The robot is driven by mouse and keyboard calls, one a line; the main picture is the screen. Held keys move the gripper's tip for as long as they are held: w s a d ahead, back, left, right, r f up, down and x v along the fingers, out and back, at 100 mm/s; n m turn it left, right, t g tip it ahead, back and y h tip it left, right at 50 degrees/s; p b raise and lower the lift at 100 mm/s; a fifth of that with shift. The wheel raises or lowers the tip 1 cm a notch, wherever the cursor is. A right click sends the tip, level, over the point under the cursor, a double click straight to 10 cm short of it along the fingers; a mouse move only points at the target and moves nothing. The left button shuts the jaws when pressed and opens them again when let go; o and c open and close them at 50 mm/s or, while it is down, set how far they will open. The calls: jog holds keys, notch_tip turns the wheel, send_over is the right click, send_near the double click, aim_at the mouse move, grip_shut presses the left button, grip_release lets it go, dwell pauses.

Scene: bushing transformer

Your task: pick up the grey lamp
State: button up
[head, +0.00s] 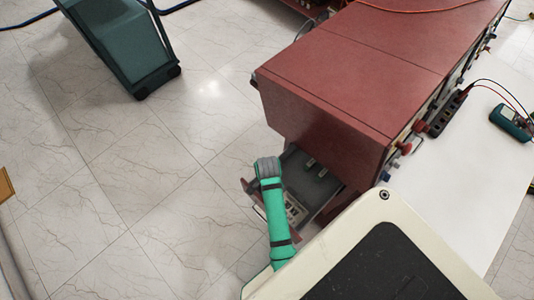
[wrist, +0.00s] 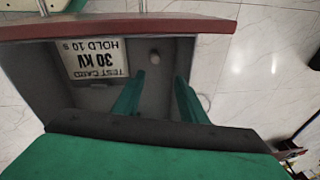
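In the wrist view a small rounded greyish thing, which looks like the grey lamp (wrist: 154,57), lies in an open drawer close to its front wall. My gripper (wrist: 160,79) is open, its two green fingers reaching over the drawer. The small thing shows in the gap between the fingertips, nearer the left one, and nothing is held. I cannot tell how far above the drawer floor the fingertips are. In the head view I cannot make out the lamp or the fingers; my green arm covers part of the drawer (head: 329,187).
A "TEST CARD 30 KV" card (wrist: 95,62) lies in the drawer, left of the lamp. The drawer's red front (wrist: 190,24) and walls stand close around the fingers. The red cabinet (head: 345,80) rises beside it. A dark green cart (head: 120,40) stands apart; the tiled floor between is clear.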

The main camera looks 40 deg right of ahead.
jog(key=shift+w+a+r+m+g+y, duration=0.2)
jog(key=shift+r+m+g+y, duration=0.1)
jog(key=shift+m+g+y, duration=0.3)
jog(key=shift+m, duration=0.3)
jog(key=shift+s+d, duration=0.15)
notch_tip(320, 180, down, 6)
jog(key=shift+r, duration=0.25)
jog(key=shift+f, duration=2.55)
jog(key=c, duration=0.7)
jog(key=shift+s+d, duration=0.1)
grip_shut()
